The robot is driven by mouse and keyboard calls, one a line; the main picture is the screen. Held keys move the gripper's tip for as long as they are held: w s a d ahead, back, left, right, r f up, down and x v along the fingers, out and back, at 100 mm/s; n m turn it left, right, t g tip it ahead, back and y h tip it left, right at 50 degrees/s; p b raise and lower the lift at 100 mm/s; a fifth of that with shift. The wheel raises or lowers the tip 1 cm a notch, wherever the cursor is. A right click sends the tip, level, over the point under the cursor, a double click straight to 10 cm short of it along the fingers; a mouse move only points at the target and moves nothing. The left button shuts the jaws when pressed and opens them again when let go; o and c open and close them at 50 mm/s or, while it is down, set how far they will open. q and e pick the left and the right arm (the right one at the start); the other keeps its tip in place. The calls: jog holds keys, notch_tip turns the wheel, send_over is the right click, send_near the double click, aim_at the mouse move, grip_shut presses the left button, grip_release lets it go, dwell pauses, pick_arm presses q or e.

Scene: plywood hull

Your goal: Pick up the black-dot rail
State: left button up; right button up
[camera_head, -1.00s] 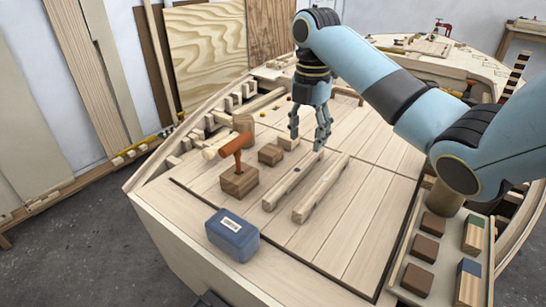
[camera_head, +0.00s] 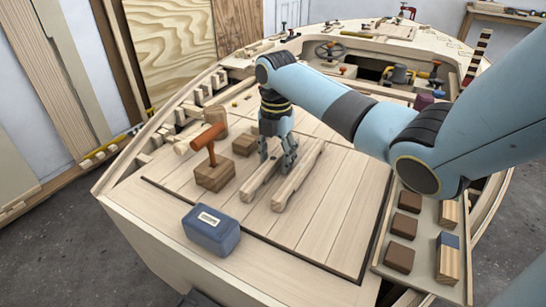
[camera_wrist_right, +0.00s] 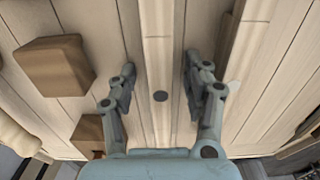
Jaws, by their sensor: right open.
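The black-dot rail (camera_head: 257,185) is a pale wooden bar lying on the plank deck. In the right wrist view this rail (camera_wrist_right: 158,40) runs between the fingers, with a round black dot on its top near the palm. My right gripper (camera_head: 277,163) points down over its far part, open, with one finger on each side; the wrist view shows the open right gripper (camera_wrist_right: 158,78) too. I cannot tell whether the fingers touch the rail. A second pale rail (camera_head: 297,185) lies parallel to the right. My left gripper is out of view.
An orange-brown mallet (camera_head: 209,140) stands on a wooden block (camera_head: 214,176) left of the rails. A blue box (camera_head: 211,232) sits near the front edge. A tray of blocks (camera_head: 420,269) is at the right. The planks right of the rails are clear.

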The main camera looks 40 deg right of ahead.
aim_at(279, 153)
jog(key=shift+c, duration=0.3)
grip_shut()
jog(key=shift+r, duration=0.1)
jog(key=shift+r, duration=0.1)
jog(key=shift+r, duration=0.3)
jog(key=r, duration=0.2)
jog(key=d+r, duration=0.1)
jog(key=r, duration=0.1)
jog(key=shift+d, duration=0.1)
jog(key=d+r, duration=0.6)
jog(key=d, duration=0.4)
jog(key=shift+d, duration=0.25)
